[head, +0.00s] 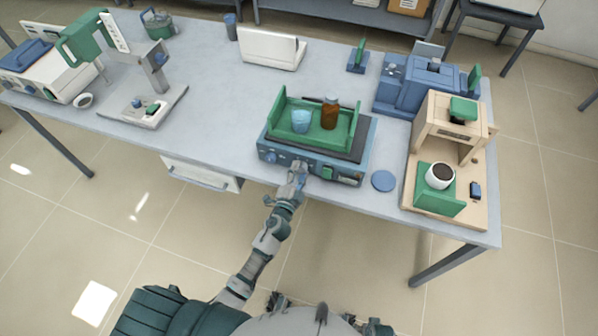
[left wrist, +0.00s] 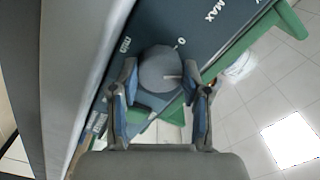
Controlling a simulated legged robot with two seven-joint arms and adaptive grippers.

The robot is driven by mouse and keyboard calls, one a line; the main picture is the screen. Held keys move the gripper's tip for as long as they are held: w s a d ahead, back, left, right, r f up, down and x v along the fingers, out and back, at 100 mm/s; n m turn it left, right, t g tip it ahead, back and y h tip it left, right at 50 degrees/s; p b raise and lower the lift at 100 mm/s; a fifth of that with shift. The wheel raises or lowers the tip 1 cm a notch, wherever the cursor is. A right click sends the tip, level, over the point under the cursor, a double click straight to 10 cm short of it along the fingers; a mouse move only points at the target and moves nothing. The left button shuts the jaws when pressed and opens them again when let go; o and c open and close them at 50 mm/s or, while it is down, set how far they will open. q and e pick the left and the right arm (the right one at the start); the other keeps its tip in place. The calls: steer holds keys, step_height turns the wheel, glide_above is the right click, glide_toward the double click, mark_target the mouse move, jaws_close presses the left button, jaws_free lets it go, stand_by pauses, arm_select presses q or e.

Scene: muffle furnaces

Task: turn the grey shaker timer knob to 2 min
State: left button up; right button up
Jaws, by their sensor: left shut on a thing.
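The shaker (head: 350,177) is a blue-grey box with a green tray on top, near the table's front edge in the head view. My left gripper (head: 298,168) is at its front panel. In the left wrist view the round grey timer knob (left wrist: 158,68) sits between the two fingers of my left gripper (left wrist: 160,92), which is shut on it. A short pale pointer mark shows on the knob's right side. The markings "min", "0" and "MAX" are readable on the panel around it. In the head view the gripper hides the knob. My right gripper is not in view.
The shaker's tray (head: 282,100) holds a blue beaker (head: 301,121) and a brown bottle (head: 330,114). A blue disc (head: 383,181) lies right of the shaker. A wooden-coloured machine (head: 435,125) stands further right.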

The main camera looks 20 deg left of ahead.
arm_select(q)
steer(key=shift+s+f+m, duration=0.1)
steer(key=shift+f+m, duration=0.25)
steer(key=shift+m, duration=0.25)
steer(key=o, duration=1.1)
steer(key=shift+r, duration=0.1)
steer(key=shift+o, duration=0.2)
steer(key=s, duration=1.1)
steer(key=shift+s+a, duration=0.2)
steer(key=shift+s, duration=0.2)
